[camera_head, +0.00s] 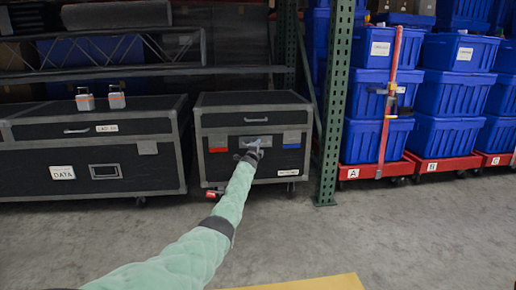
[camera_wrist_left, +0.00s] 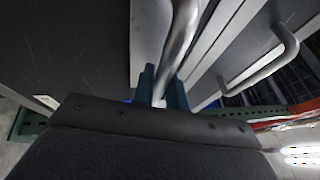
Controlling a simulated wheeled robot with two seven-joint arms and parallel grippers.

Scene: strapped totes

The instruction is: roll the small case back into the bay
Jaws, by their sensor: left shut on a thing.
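The small case (camera_head: 217,124) is a black wheeled case with grey metal edges, next to the larger case under the rack. It has a red patch and a blue patch on its front. My left gripper (camera_head: 255,147) is at the middle of its front. In the left wrist view, my left gripper (camera_wrist_left: 162,92) is shut on a metal bar handle (camera_wrist_left: 180,40) of the case. A second bar handle (camera_wrist_left: 270,66) shows to the right there. The bay's floor is mostly hidden behind the case. My right gripper is not in view.
A larger black case (camera_head: 65,150) marked DATA stands close on the left, with two small grey and orange items on top. A green rack post (camera_head: 335,95) stands just right of the small case. Strapped blue totes (camera_head: 375,90) sit on red dollies (camera_head: 443,163) further right.

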